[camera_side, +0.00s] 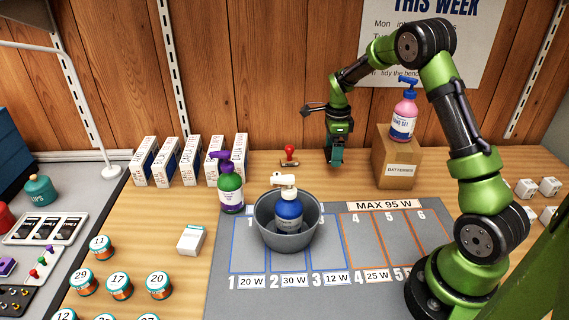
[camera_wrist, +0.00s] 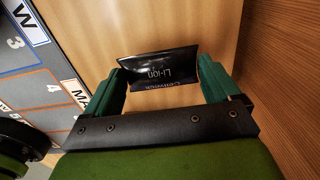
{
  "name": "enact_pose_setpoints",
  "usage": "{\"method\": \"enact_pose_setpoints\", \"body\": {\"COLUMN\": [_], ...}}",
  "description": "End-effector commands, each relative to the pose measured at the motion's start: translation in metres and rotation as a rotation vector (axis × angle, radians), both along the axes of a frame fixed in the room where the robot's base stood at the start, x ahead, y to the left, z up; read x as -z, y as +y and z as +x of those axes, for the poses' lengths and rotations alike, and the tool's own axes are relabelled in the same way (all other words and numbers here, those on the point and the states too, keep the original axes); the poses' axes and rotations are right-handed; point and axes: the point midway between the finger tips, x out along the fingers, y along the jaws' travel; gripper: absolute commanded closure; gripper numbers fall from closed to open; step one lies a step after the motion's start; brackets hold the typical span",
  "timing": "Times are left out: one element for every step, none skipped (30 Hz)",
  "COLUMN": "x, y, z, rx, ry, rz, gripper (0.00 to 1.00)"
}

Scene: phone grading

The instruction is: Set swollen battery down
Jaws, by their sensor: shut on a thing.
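The swollen battery (camera_wrist: 158,71) is a black pouch marked Li-ion, seen between my gripper's green fingers in the wrist view. My gripper (camera_side: 335,162) is shut on it, one finger at each end. In the side view my gripper points down over bare wood at the back of the bench, between the red-handled stamp and the cardboard box. The battery cannot be made out there. I cannot tell whether it touches the bench.
The cardboard box (camera_side: 398,158) labelled BATTERIES carries a pink pump bottle (camera_side: 404,115). The red-handled stamp (camera_side: 289,155) stands left of my gripper. A grey bowl (camera_side: 268,238) with a blue pump bottle (camera_side: 288,212) sits on the numbered mat (camera_side: 225,295). A purple-topped bottle (camera_side: 230,190) stands beside it.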

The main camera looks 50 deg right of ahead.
Motion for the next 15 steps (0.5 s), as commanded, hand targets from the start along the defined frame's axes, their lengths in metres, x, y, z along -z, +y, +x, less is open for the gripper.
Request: {"method": "enact_pose_setpoints", "body": {"x": [0.002,0.002,0.002,0.003,0.003,0.003,0.003,0.003,0.004,0.006,0.008,0.013,0.017,0.021,0.028], "y": [-0.005,-0.007,-0.009,-0.010,-0.011,-0.012,-0.013,-0.013,-0.014,-0.014,-0.014,-0.014,-0.014,-0.013,-0.014], "z": [0.009,0.014,0.018,0.022,0.024,0.027,0.028,0.029,0.029,0.030,0.029,0.029,0.029,0.029,0.029], "rx": [0.001,0.000,0.000,0.000,-0.001,-0.001,-0.001,-0.001,-0.001,-0.001,-0.001,0.000,0.000,0.000,0.000], "ry": [0.000,0.000,0.000,0.000,0.000,0.000,0.001,0.001,0.001,0.002,0.002,0.003,0.003,0.004,0.004], "rz": [0.000,0.000,0.001,0.000,0.000,0.000,0.001,0.001,0.000,0.001,0.001,0.001,0.001,0.002,0.002], "gripper": [0.41,0.41,0.41,0.41,0.41,0.41,0.41,0.41,0.41,0.41,0.41,0.41,0.41,0.41,0.41]}}
